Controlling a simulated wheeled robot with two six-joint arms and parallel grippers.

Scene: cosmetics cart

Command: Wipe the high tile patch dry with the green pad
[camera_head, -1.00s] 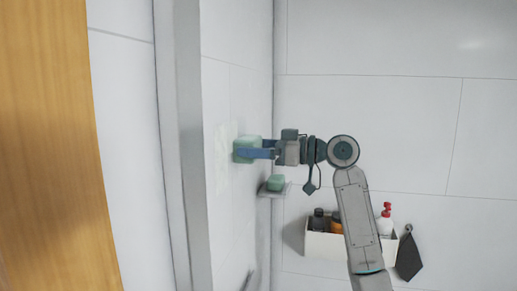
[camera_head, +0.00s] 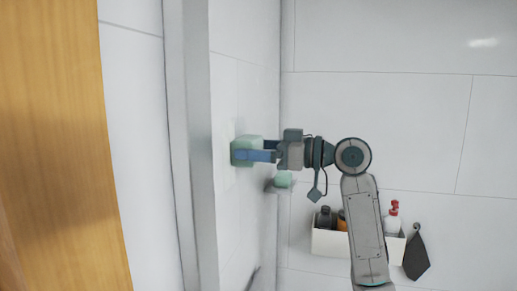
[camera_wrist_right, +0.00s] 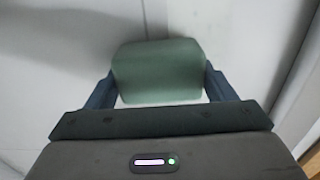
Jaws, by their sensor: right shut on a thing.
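The green pad (camera_head: 247,145) is held between the blue fingers of my right gripper (camera_head: 254,155), up against the tiled wall on the left. In the right wrist view the pad (camera_wrist_right: 158,70) fills the space between the two fingers of the right gripper (camera_wrist_right: 160,85). The high tile patch (camera_head: 229,170) shows as a faint pale-green area on that wall, partly hidden behind the pad. Whether the pad touches the tile all over cannot be told. My left gripper is not in view.
A wooden panel (camera_head: 60,150) stands at far left.

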